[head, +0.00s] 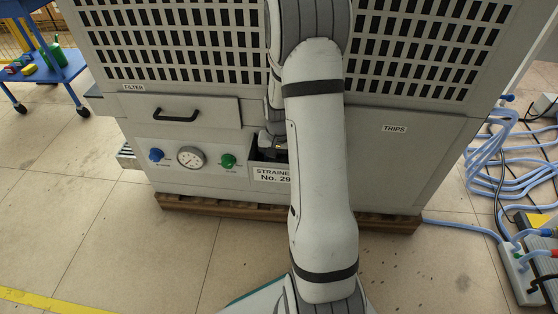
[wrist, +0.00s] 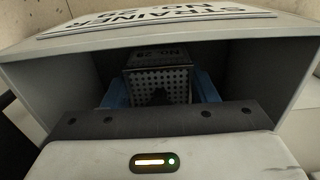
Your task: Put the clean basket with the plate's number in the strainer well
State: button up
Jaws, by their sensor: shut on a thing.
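The number plate (head: 272,175) on the machine's front reads "STRAINER No. 29", its right end hidden by my arm. It also shows along the top of the wrist view (wrist: 150,18). The strainer well (head: 258,152) is an open dark recess behind the plate; its grey wall (wrist: 60,75) frames the wrist view. A perforated metal basket (wrist: 175,80) with a dark numbered rim is inside the well's opening. The basket's lower part and the well's bottom are hidden.
Left of the well are a pressure gauge (head: 190,157), a blue knob (head: 156,155) and a green knob (head: 227,160). A filter drawer (head: 180,112) is above them. Blue hoses (head: 500,165) lie at right. A blue cart (head: 55,70) stands at far left. Floor in front is mostly clear.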

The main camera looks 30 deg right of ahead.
jog(key=o, duration=1)
jog(key=shift+f, duration=0.1)
notch_tip(320, 180, up, 12)
jog(key=p, duration=0.5)
jog(key=s+a+r+n, duration=0.2)
jog(key=s+a+r, duration=0.2)
jog(key=s+a, duration=0.1)
jog(key=s+a+r+n, duration=0.2)
jog(key=s+a+r, duration=0.2)
jog(key=s, duration=0.3)
jog(key=s+a+r+n+t, duration=0.1)
jog(key=s+a+r+n, duration=0.1)
jog(key=s+a+r, duration=0.2)
jog(key=shift+s+a+n, duration=0.4)
jog(key=shift+s+a, duration=0.45)
jog(key=shift+s, duration=0.3)
